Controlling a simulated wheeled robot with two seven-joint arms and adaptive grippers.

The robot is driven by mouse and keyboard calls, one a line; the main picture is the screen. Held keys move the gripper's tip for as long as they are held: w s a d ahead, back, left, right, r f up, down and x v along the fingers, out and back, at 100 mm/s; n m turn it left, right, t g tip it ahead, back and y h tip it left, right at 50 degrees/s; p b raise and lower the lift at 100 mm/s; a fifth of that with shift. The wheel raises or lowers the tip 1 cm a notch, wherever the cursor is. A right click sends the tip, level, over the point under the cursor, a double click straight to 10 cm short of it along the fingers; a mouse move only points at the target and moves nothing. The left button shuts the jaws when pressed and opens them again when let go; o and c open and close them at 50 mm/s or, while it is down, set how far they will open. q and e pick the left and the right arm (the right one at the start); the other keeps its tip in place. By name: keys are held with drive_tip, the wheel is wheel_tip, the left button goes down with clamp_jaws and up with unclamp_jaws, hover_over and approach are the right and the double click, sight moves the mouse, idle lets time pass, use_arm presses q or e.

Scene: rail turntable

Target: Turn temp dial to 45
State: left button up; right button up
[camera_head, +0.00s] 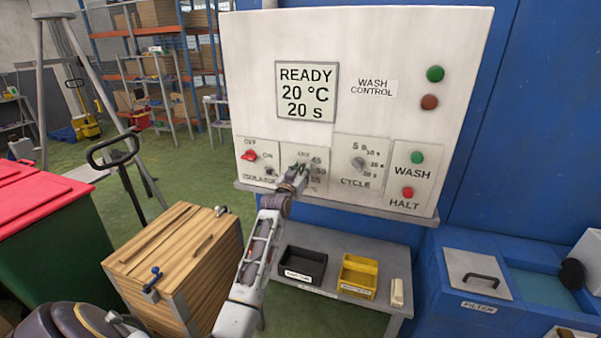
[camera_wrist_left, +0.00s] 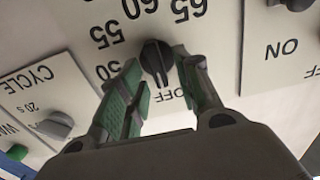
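The temp dial (camera_wrist_left: 156,60) is a dark knob on the white wash control panel (camera_head: 232,80). In the left wrist view, 55 and OFF marks show around it; its exact pointing is hard to read. My left gripper (camera_wrist_left: 160,62) is at the dial, its green-padded fingers apart, one on each side of the knob; whether they touch it I cannot tell. In the head view my left gripper (camera_head: 296,172) hides the dial and some marks; 45 shows just right of it. The display (camera_head: 306,91) reads READY, 20 °C, 20 s. My right gripper is out of view.
Below is a shelf with a black bin (camera_head: 302,265) and a yellow bin (camera_head: 358,276). A wooden crate (camera_head: 180,262) stands left.

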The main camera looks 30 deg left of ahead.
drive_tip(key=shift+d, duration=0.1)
use_arm(q)
clamp_jaws()
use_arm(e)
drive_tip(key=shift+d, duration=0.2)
use_arm(q)
drive_tip(key=shift+m+p, duration=0.3)
drive_tip(key=shift+m, duration=0.2)
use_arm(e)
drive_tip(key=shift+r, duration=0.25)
use_arm(q)
drive_tip(key=m+p, duration=0.1)
drive_tip(key=m, duration=0.2)
drive_tip(key=shift+d+r+p, duration=0.1)
drive_tip(key=shift+d+p, duration=0.1)
drive_tip(key=shift+p, duration=0.2)
drive_tip(key=shift+w+d+f+m+p, duration=0.1)
drive_tip(key=shift+m+p, duration=0.25)
drive_tip(key=shift+m, duration=0.9)
drive_tip(key=shift+d+f+m+p, duration=0.1)
drive_tip(key=shift+m+p, duration=0.25)
drive_tip(key=shift+m, duration=0.9)
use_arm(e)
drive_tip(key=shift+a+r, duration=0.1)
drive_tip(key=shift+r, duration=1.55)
